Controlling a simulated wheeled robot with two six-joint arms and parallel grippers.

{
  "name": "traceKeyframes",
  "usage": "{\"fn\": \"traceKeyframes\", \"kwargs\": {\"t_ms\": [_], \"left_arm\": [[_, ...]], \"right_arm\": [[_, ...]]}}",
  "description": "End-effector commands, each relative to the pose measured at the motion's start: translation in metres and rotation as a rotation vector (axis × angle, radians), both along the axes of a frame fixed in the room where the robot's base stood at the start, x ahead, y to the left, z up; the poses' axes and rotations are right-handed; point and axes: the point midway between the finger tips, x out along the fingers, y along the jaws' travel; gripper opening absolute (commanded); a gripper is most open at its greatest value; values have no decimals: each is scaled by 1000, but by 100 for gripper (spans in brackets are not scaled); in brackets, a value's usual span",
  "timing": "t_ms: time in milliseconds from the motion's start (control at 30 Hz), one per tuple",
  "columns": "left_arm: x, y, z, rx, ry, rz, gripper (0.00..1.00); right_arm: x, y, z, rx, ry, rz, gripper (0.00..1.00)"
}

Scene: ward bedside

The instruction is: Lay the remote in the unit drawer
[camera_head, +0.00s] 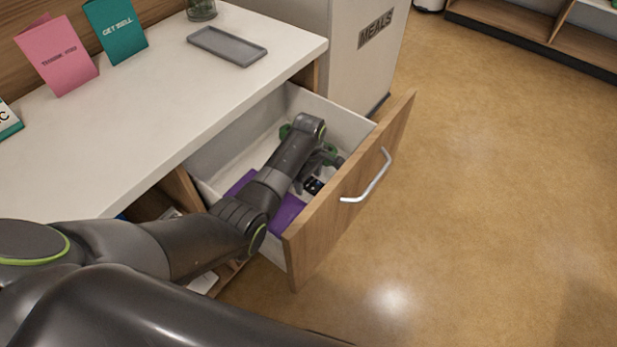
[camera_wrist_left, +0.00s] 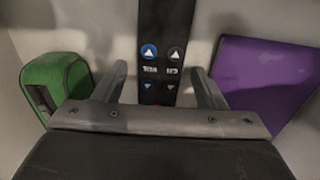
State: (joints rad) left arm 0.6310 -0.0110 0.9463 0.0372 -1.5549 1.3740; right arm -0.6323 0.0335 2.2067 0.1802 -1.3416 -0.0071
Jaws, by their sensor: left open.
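The unit drawer (camera_head: 235,141) is pulled open, with a white inside and a wooden front. My left gripper (camera_head: 310,184) is down inside it, partly hidden by my own arm. In the left wrist view the black remote (camera_wrist_left: 166,40), with blue and grey buttons, lies between the two open fingers (camera_wrist_left: 165,88). The fingers stand apart from its sides. A small dark part of the remote (camera_head: 314,186) shows beside the gripper in the head view. Whether it rests on the drawer floor is hard to tell. My right gripper is not in view.
A purple flat item (camera_head: 287,212) and a green pouch (camera_wrist_left: 58,84) are also in the drawer. The white top (camera_head: 150,110) beside it carries a grey tray (camera_head: 227,46), a pink card (camera_head: 57,56) and a teal card (camera_head: 115,30). The floor at right is clear.

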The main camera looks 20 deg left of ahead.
Motion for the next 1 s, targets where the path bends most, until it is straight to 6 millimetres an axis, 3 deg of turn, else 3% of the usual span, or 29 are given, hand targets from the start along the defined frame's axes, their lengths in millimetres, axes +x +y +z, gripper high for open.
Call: {"fn": "traceKeyframes", "kwargs": {"t_ms": [167,267,667,1000], "left_arm": [[0,0,3,0,-1,0,65],[1,0,15,-1,-2,0,65],[1,0,101,0,-3,0,65],[0,0,122,0,0,1,65]], "right_arm": [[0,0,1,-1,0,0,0],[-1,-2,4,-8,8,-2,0],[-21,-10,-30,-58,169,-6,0],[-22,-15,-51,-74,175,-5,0]]}}
